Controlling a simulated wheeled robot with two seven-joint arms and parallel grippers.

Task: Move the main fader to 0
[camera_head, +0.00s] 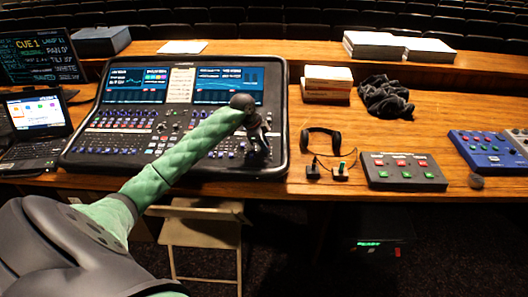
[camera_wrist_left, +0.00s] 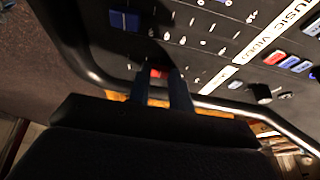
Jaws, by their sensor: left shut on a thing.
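The mixing desk (camera_head: 110,150) is a black console with lit screens at the back and rows of knobs and faders in front. My left gripper (camera_head: 258,158) is over its front right part, pointing down, with the fingers close together. In the left wrist view the two dark fingers (camera_wrist_left: 163,84) reach the panel near its edge. A small red cap (camera_wrist_left: 156,73), which looks like the main fader, shows at the fingertips, and the gripper is shut on it. The fingers partly hide it, and its scale cannot be read. My right gripper is not in view.
A headset (camera_head: 322,139), a grey button box (camera_head: 402,171) and a blue box (camera_head: 487,150) lie right of the desk. A laptop (camera_head: 36,125) stands at the left. Books (camera_head: 328,83) and a dark cloth (camera_head: 386,97) lie behind. A chair (camera_head: 205,232) stands in front.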

